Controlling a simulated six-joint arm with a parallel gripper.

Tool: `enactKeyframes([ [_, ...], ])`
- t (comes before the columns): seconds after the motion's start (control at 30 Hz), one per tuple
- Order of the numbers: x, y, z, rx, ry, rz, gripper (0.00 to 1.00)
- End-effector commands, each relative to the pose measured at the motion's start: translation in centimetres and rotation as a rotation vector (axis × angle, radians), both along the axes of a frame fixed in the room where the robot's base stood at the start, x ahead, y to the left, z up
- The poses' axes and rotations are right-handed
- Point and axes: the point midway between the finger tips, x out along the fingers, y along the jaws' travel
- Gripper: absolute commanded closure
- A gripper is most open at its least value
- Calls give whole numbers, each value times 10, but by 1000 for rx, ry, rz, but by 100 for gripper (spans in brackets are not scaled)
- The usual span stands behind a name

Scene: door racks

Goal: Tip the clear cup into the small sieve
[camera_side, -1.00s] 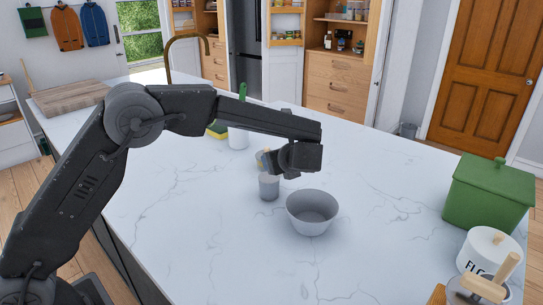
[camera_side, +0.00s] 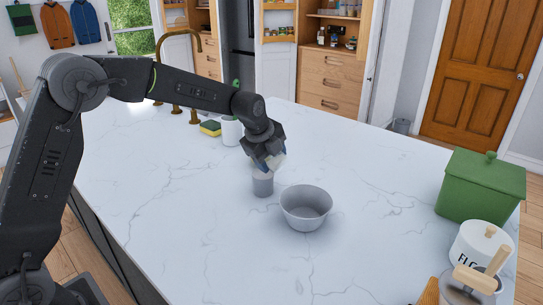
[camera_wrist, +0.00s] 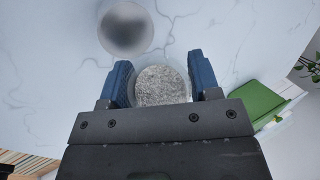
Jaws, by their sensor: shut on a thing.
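No mesh is clear on either, so I cannot tell which is the small sieve. A grey round vessel (camera_wrist: 126,30) shows beyond the left finger.
A white container (camera_side: 231,131) and a yellow-green sponge (camera_side: 210,128) are behind on the left, near the brass tap (camera_side: 194,100). A green lidded box (camera_side: 482,187) and a white flour jar (camera_side: 481,246) stand at the right. The counter right of the bowl is clear.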

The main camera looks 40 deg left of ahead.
Motion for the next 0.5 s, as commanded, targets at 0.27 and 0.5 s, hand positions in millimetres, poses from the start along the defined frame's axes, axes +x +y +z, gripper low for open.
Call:
enactKeyframes([
  [0.27, -1, 4, -7, -202, 3, 3, 70],
  [0.5, 0, 6, -13, -379, 3, 5, 70],
])
